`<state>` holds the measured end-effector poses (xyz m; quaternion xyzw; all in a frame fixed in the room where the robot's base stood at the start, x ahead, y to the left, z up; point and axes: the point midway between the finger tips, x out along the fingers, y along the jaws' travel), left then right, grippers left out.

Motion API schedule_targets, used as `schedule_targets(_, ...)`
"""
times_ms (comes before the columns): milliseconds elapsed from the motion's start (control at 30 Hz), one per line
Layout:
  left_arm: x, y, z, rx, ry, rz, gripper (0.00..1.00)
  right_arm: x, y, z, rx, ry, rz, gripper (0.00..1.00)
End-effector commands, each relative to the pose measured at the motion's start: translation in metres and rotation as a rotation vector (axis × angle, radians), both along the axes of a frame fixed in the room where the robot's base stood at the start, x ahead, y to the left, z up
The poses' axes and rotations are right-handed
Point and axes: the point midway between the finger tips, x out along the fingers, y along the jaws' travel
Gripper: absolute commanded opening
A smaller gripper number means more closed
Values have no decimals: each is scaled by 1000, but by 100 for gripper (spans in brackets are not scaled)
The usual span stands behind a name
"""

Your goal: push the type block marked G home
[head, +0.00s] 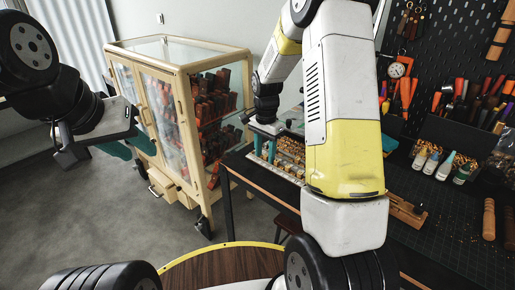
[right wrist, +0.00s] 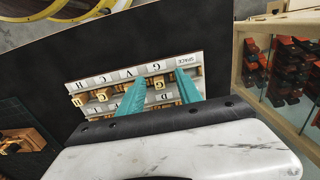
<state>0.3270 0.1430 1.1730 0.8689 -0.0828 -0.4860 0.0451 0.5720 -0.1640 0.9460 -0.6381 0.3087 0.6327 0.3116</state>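In the right wrist view, a gold block marked G (right wrist: 158,83) sits in a white type tray (right wrist: 197,87), below the printed label G. Its seating depth cannot be told. My right gripper (right wrist: 160,73) has its two teal fingers apart, one on each side of the G block, with gaps visible. In the head view, my right gripper (head: 264,150) points down at the left end of the tray (head: 287,171); the G block cannot be made out there. My left gripper (head: 130,148) hangs over the floor at the left, teal fingers apart and empty.
Other lettered gold blocks (right wrist: 102,95) stand in the tray close to the right fingers. A glass-sided cabinet (head: 178,110) stands left of the dark table. Small bottles (head: 432,163) and a cutting mat (head: 450,225) lie to the right.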

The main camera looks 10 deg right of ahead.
Motion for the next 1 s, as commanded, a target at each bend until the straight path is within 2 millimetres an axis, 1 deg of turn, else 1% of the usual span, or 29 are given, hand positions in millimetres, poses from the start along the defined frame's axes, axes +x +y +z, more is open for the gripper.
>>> schedule_targets(33,0,0,0,0,0,0,36,-3,-1,-5,-1,9,0,40)
schedule_targets(133,0,0,0,0,0,0,36,-3,-1,-6,-1,12,0,39)
schedule_targets(333,0,0,0,0,0,0,36,-4,-1,-7,-1,13,0,0)
schedule_targets(767,0,0,0,0,0,0,36,-4,0,-7,1,13,1,0)
schedule_targets(867,0,0,0,0,0,0,36,-4,1,-4,1,13,1,0)
schedule_targets(1000,0,0,0,0,0,0,36,-4,1,9,1,12,1,0)
